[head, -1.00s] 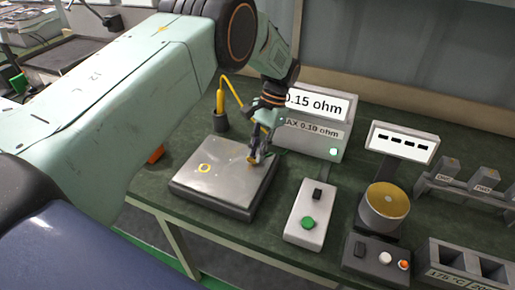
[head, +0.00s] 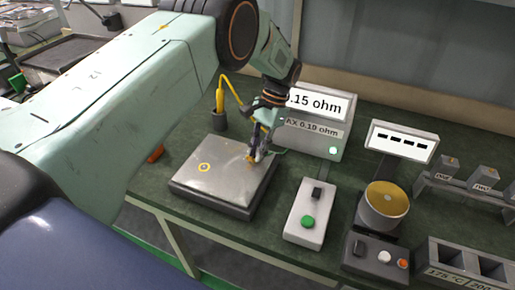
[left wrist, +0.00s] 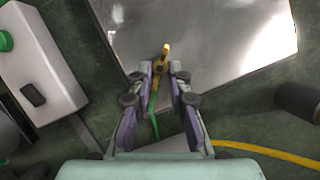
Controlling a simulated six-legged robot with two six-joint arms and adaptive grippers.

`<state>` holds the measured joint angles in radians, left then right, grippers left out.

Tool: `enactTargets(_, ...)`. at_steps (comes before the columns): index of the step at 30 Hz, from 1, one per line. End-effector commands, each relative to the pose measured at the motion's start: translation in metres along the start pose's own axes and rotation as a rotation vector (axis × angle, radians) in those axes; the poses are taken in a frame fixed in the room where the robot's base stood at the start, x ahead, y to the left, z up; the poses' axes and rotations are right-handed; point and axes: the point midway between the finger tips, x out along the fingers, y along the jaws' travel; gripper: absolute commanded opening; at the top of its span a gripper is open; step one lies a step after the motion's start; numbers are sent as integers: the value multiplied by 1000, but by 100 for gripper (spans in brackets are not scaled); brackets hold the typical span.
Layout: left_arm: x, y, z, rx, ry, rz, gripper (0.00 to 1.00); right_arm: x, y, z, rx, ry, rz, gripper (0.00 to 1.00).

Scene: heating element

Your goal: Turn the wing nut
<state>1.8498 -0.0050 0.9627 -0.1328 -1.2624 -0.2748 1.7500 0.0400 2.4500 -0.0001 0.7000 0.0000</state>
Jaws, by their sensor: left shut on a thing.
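A grey metal plate (head: 225,178) with a dark base lies on the green bench. The small brass-yellow wing nut (head: 250,159) is near its far right edge. My left gripper (head: 259,154) points down there and is shut on the wing nut. In the left wrist view the wing nut (left wrist: 166,52) shows at and just beyond the tips of the left gripper (left wrist: 169,72); its lower part is hidden between the fingers. A green wire runs below the fingers. My right gripper is in neither view.
A meter box (head: 325,133) reading ".15 ohm" stands behind the plate. A yellow-handled tool sits in a dark holder (head: 219,121). A switch box with a green button (head: 308,221) and a brass-topped pot (head: 385,201) stand to the right.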

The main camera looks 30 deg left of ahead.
Motion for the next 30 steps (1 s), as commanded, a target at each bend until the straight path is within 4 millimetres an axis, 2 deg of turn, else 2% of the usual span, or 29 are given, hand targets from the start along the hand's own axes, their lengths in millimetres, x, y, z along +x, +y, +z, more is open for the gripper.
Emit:
enactTargets(5, 1, 1, -1, 0, 2, 1, 0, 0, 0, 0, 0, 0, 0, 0)
enactTargets(6, 1, 1, -1, 0, 2, 1, 19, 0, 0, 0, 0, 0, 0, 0)
enactTargets(13, 0, 0, 0, 0, 1, 1, 39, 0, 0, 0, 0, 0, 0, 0)
enactTargets(23, -2, 0, 0, -1, 1, 0, 40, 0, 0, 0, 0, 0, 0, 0)
enactTargets(26, -10, 0, -1, -1, 4, -1, 40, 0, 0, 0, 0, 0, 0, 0)
enactTargets(30, -34, 0, -1, 0, 6, -2, 40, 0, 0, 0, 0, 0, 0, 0)
